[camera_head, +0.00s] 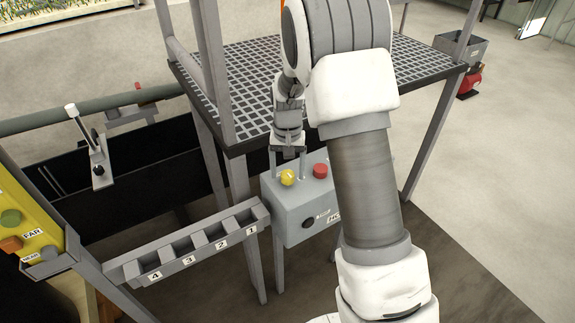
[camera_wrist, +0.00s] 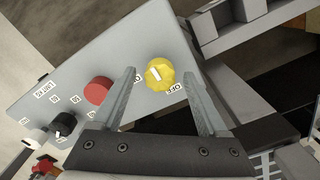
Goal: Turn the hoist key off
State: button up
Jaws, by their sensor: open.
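The hoist control box (camera_head: 293,212) is grey, with a label starting "HO" on its front. A yellow round knob (camera_head: 287,177) is on its top; in the wrist view this knob (camera_wrist: 160,74) has a white pointer mark, with an "OFF" label beside it and another label partly hidden by a finger. I take this knob as the key. My gripper (camera_head: 287,167) is open above the box, pointing down. In the wrist view its fingers (camera_wrist: 160,77) stand on either side of the knob, with visible gaps. I cannot tell whether the fingertips are level with it.
A red button (camera_head: 320,170) sits close beside the knob, and a black knob (camera_head: 308,222) is on the box front. A numbered slotted rack (camera_head: 190,243) adjoins the box at left. A grated platform (camera_head: 245,85) stands behind. A yellow panel (camera_head: 25,225) is at far left.

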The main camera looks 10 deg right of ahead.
aim_at(287, 174)
notch_tip(287, 174, up, 18)
jog(key=p, duration=0.2)
jog(key=shift+f, duration=0.25)
jog(key=s+r+n+t+p, duration=0.1)
jog(key=s+r+n+t, duration=0.15)
jog(key=s+r, duration=0.9)
jog(key=s+f+t+p, duration=0.1)
jog(key=s+f+t, duration=0.1)
jog(key=s, duration=1.3)
jog(key=shift+s+n+t, duration=0.15)
jog(key=shift+n+t, duration=0.3)
jog(key=shift+t, duration=0.1)
jog(key=shift+d, duration=0.1)
